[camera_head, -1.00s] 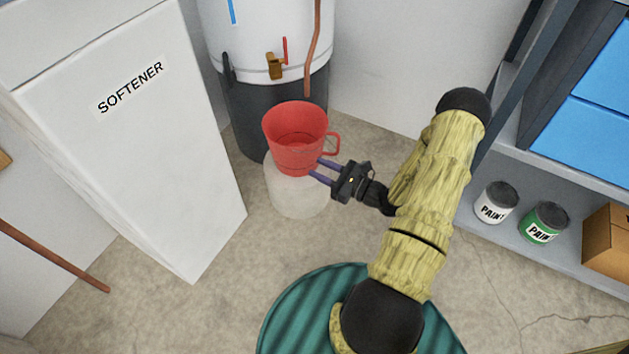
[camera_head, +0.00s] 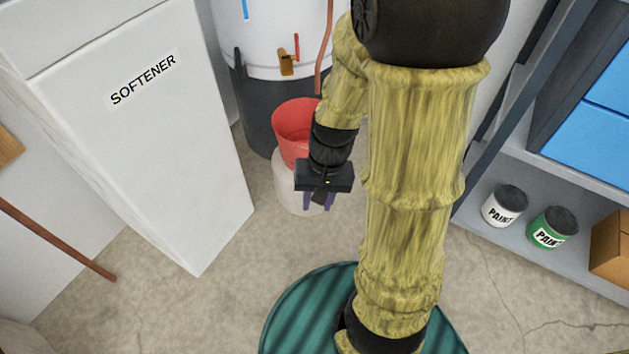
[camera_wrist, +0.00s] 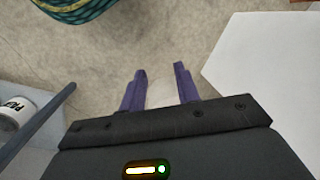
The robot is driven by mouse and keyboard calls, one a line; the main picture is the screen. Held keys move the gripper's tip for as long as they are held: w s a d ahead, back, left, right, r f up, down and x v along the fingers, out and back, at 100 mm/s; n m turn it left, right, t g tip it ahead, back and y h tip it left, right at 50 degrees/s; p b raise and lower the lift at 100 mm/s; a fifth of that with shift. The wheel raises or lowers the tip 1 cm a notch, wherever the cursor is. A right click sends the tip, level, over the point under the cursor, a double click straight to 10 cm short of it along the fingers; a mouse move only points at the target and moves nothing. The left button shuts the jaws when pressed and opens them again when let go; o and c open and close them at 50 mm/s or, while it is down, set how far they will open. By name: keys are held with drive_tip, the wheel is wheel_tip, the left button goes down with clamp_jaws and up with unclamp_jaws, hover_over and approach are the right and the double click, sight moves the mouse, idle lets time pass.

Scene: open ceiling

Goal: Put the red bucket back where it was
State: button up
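The red bucket (camera_head: 291,122) is upright on top of a whitish round container (camera_head: 287,185) in front of the water heater. Its right side and handle are hidden behind my arm. My gripper (camera_head: 318,207) is in front of the bucket and container in the head view, with its fingers turned toward the bottom of the picture. In the wrist view my gripper (camera_wrist: 160,69) has its two purple fingers apart, and nothing is held between them. A pale patch, seemingly the container (camera_wrist: 161,94), shows beyond the gap. The bucket is not in the wrist view.
A white softener cabinet (camera_head: 165,150) stands left and a water heater (camera_head: 262,105) behind. Shelving at right holds a white paint can (camera_head: 504,207), a green paint can (camera_head: 551,229) and a cardboard box (camera_head: 611,240). Bare floor (camera_head: 225,285) lies in front of the cabinet.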

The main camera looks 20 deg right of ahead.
drive_tip(key=r+n+t, duration=0.1)
drive_tip(key=w+r+n+t+h, duration=0.1)
drive_tip(key=r, duration=0.1)
drive_tip(key=r+n+t, duration=0.1)
drive_tip(key=shift+w+r+h, duration=0.25)
drive_tip(key=shift+h, duration=0.15)
drive_tip(key=w+p+v, duration=0.2)
drive_tip(key=p+v, duration=0.6)
drive_tip(key=w+r+p+v, duration=0.1)
drive_tip(key=p+v, duration=0.7)
drive_tip(key=p, duration=0.1)
drive_tip(key=shift+w+r, duration=0.2)
drive_tip(key=shift+w, duration=0.05)
